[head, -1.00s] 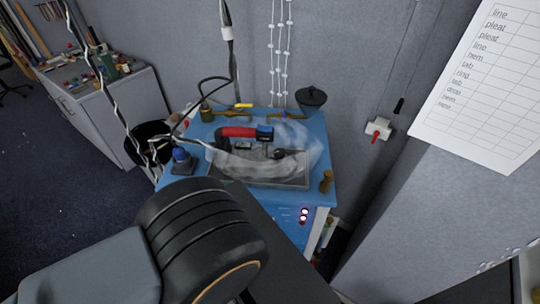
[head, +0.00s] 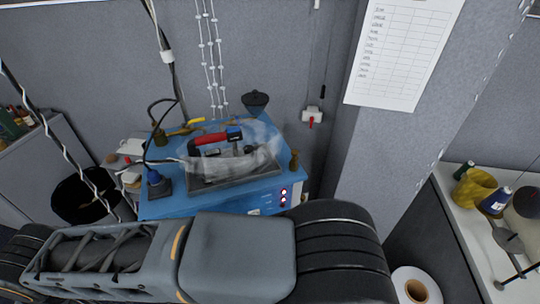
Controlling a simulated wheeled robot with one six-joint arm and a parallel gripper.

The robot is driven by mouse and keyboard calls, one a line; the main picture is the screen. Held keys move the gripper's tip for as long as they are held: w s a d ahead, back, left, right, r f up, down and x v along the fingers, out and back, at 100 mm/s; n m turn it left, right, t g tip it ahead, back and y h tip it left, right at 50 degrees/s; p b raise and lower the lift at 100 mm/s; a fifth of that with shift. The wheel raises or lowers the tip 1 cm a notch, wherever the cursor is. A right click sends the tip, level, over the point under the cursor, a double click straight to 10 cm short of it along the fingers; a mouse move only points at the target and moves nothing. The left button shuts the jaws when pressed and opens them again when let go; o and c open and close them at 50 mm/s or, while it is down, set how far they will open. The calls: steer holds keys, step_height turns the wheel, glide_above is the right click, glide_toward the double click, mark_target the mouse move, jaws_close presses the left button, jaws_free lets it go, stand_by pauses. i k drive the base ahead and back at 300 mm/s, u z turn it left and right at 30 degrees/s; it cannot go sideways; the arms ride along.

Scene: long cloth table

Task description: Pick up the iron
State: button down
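The iron (head: 212,138) has a red and dark-blue handle. It sits in a grey metal tray (head: 255,172) on top of a blue boxy unit (head: 225,204). Whitish steam hangs around it and partly veils its body. A dark cable runs from its left end. My arm crosses the bottom of the head view, in front of the unit. My gripper is not in view, so I cannot see its fingers or its distance from the iron.
A black bin (head: 85,198) stands left of the unit. Cords hang above it. A grey column with a paper chart (head: 402,48) rises at right. Beyond it, a white table (head: 470,222) holds a yellow pot (head: 474,188) and spools. A white roll (head: 416,288) is at bottom right.

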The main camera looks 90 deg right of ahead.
mark_target(209, 138)
steer(key=z, duration=2.45)
steer(key=k, duration=0.5)
steer(key=u, duration=0.55)
steer(key=i, duration=0.5)
steer(key=z, duration=0.1)
